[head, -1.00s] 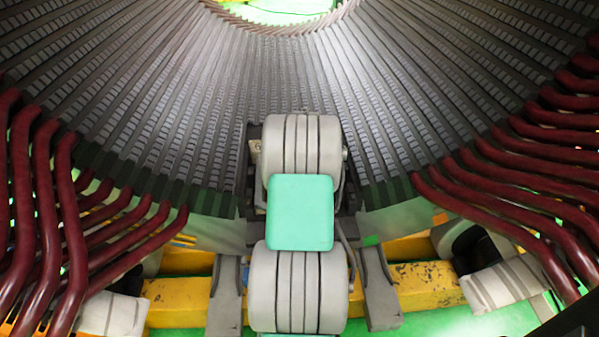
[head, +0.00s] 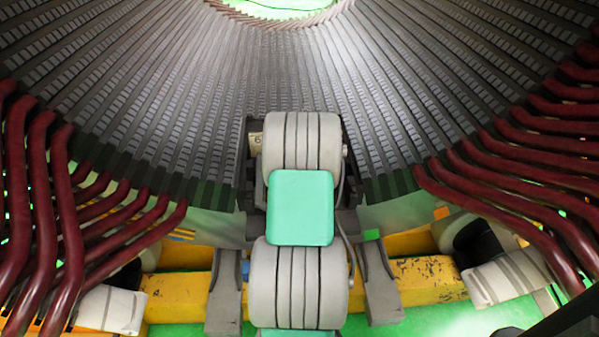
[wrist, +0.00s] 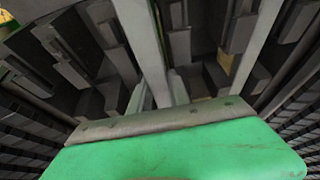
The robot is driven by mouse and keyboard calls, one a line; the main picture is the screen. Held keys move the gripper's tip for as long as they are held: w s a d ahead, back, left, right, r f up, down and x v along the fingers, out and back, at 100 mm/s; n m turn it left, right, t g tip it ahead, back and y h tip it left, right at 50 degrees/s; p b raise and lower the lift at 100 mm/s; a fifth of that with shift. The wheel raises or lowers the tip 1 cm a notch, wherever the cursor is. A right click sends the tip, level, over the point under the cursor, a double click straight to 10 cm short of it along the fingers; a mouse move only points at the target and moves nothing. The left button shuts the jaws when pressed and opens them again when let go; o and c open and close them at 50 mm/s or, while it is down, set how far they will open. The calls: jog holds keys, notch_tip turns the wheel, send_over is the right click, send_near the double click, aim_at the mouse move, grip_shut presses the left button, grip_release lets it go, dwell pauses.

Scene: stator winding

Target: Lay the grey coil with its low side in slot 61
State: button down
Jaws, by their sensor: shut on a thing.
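My gripper (wrist: 160,118) shows only as a green body with a grey front edge at the bottom of the wrist view. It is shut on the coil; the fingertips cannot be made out. In the head view my own arm hides the gripper and most of the coil. A pale tag with a "6" (head: 256,140) shows left of my arm, its rest hidden. I cannot tell whether the coil's low side is in a slot.
The grey slotted stator wall (head: 200,90) curves around my arm. Dark red coil ends stick out on the left (head: 45,190) and right (head: 520,190). Yellow beams (head: 425,280) cross below. In the wrist view, dark blocks (wrist: 65,55) stand close on both sides of the bars.

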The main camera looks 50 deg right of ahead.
jog(key=shift+f+b, duration=0.35)
jog(key=shift+f, duration=0.3)
jog(key=shift+f, duration=0.2)
jog(key=c, duration=1.1)
grip_release()
jog(key=shift+c, duration=0.2)
jog(key=shift+a+f, duration=0.1)
jog(key=shift+r, duration=0.25)
jog(key=shift+r+p, duration=0.4)
jog(key=shift+r, duration=0.25)
jog(key=shift+r+p, duration=2.35)
jog(key=shift+r, duration=1.4)
